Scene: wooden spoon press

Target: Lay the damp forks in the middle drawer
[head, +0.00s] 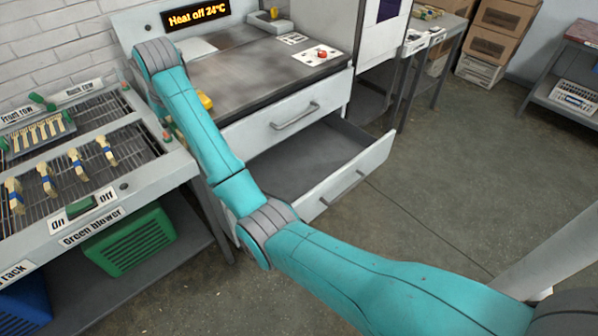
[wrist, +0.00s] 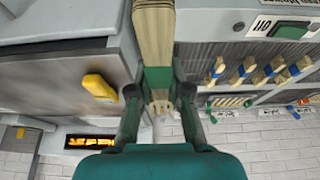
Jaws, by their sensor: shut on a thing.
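In the wrist view my gripper (wrist: 158,88) is shut on a pale wooden bundle (wrist: 153,30) with a green band. I cannot tell from its visible part whether it is forks. In the head view my arm hides the gripper and this bundle. A drawer (head: 375,160) under a shut upper drawer (head: 295,115) is pulled open, and the part of its inside that shows looks empty. Several blue-banded wooden bundles (head: 76,166) stand on the wire rack (head: 135,143) at the left; they also show in the wrist view (wrist: 248,66).
A green crate (head: 130,240) sits below the rack. Floor right of the drawer is clear.

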